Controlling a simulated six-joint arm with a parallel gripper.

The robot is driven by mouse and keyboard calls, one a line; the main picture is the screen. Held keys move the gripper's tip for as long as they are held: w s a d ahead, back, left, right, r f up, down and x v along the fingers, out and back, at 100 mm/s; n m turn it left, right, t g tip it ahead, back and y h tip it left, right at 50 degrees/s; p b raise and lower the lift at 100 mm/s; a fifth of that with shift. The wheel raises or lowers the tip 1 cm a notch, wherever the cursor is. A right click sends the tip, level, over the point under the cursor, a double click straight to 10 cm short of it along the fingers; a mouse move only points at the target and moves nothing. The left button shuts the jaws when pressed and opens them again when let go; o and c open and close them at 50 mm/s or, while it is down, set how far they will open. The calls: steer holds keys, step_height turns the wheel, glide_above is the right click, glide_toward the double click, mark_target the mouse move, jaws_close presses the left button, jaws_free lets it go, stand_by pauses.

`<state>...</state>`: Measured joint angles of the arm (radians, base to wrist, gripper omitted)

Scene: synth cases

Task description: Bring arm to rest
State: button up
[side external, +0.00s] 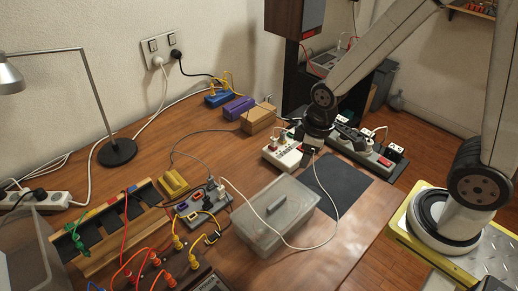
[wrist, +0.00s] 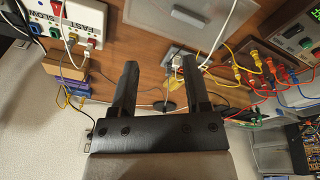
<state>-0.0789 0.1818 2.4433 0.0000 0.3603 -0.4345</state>
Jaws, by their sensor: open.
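In the side external view my gripper (side external: 309,153) hangs over the table by the white socket box (side external: 285,152), behind the lidded clear box. Whether it touches the socket box cannot be told from there. My arm comes down from the upper right. No object is held.
The lidded clear box (side external: 277,212) stands on the table, with a dark mat (side external: 335,178) at its right. A grey plug board (side external: 203,207), loose cables and a cable rack (side external: 105,228) fill the left. Power strips (side external: 366,152) lie at the back right. A lamp (side external: 117,151) stands behind.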

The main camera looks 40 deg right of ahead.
steer(key=r+m, duration=0.1)
steer(key=m, duration=0.1)
steer(key=s+d+m, duration=0.1)
steer(key=m, duration=0.1)
steer(key=s+d+r+m, duration=0.1)
steer(key=shift+s+d+r+m+t, duration=0.2)
steer(key=shift+s+r+m+t, duration=0.05)
steer(key=shift+r+m+t, duration=0.15)
steer(key=shift+f, duration=0.1)
stand_by(0.7)
